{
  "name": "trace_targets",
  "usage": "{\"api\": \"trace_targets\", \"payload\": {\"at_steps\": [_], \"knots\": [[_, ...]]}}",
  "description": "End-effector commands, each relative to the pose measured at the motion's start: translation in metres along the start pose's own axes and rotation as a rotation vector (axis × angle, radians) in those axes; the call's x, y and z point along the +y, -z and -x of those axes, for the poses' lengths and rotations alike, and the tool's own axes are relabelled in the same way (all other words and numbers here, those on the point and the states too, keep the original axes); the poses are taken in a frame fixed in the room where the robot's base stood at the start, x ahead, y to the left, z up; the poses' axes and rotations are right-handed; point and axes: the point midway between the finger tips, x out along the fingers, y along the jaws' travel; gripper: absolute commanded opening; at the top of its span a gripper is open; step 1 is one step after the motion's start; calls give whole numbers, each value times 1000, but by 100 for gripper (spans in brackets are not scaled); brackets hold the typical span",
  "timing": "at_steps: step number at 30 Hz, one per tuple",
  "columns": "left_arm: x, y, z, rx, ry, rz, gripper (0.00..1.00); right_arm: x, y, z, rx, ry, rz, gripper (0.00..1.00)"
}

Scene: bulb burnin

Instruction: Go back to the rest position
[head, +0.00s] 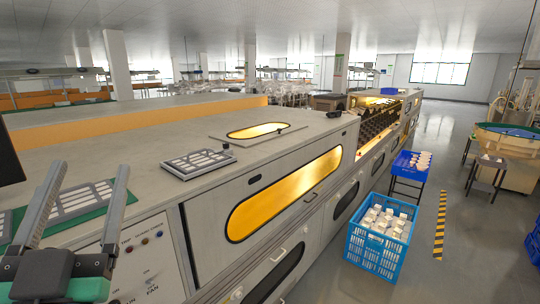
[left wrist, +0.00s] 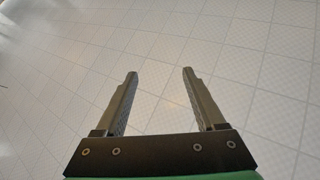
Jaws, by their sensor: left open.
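My left gripper (head: 82,196) is at the lower left of the head view, in front of the long grey machine (head: 230,215). Its two fingers stand apart with nothing between them. The left wrist view also shows the left gripper (left wrist: 158,75) open and empty, with only a pale tiled surface (left wrist: 160,30) beyond it. My right gripper is in neither view.
A white slotted tray (head: 198,162) lies on the machine top, and another slotted tray (head: 82,198) lies behind my left fingers. A blue crate (head: 375,258) with white pieces stands on the floor, near a small stand with a blue tray (head: 405,170). The aisle floor (head: 470,230) is clear.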

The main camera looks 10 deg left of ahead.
Motion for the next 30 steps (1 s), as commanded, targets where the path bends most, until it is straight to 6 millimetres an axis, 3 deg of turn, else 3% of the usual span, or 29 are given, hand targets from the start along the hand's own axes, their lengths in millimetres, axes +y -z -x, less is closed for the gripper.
{"api": "trace_targets", "payload": {"at_steps": [1, 3, 6, 9, 14, 24, 30], "knots": [[0, 36, 2, 86, -39, 111, 72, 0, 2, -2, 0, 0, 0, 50], [4, 78, 13, 198, -123, 272, 72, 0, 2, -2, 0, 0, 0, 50], [23, 114, 38, 292, -311, 536, 72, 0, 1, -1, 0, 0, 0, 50], [11, 156, 4, 279, -302, 546, 72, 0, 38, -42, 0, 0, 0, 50], [-2, 205, -32, 277, -301, 542, 72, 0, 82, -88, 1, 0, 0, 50], [-39, 340, -127, 274, -300, 539, 72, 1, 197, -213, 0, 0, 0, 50], [-55, 401, -170, 273, -300, 539, 72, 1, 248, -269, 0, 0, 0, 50]]}}
